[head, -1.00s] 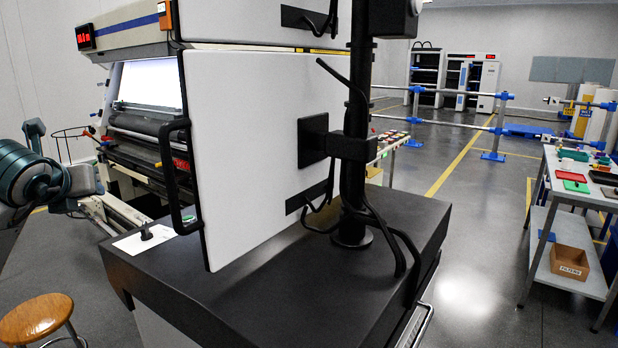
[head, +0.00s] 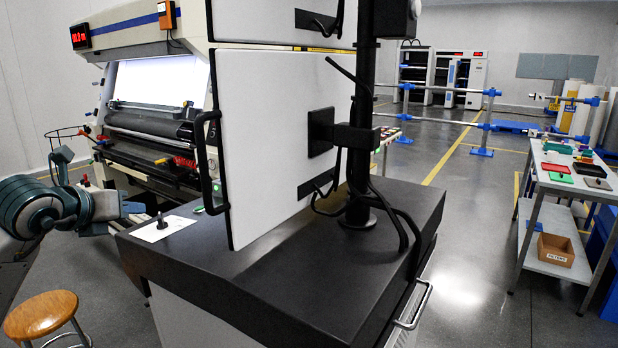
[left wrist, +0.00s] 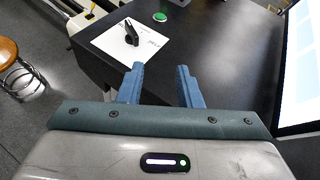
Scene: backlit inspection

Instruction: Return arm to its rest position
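My left arm comes in at the left edge of the head view. Its gripper (head: 136,214) is beside the near left corner of the dark console, partly blurred into the background there. In the left wrist view the two blue fingers of this gripper (left wrist: 160,84) stand apart with nothing between them. The dark console top (left wrist: 215,60) lies beyond the fingertips. My right arm and right gripper are not in view.
A black lever (head: 161,222) stands on a white plate (head: 175,230) by a green button (left wrist: 160,17). Monitors (head: 280,150) on a black post rise from the console. A wooden stool (head: 40,314) stands at lower left. Open floor (head: 470,250) lies between the console and the right-hand table (head: 570,182).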

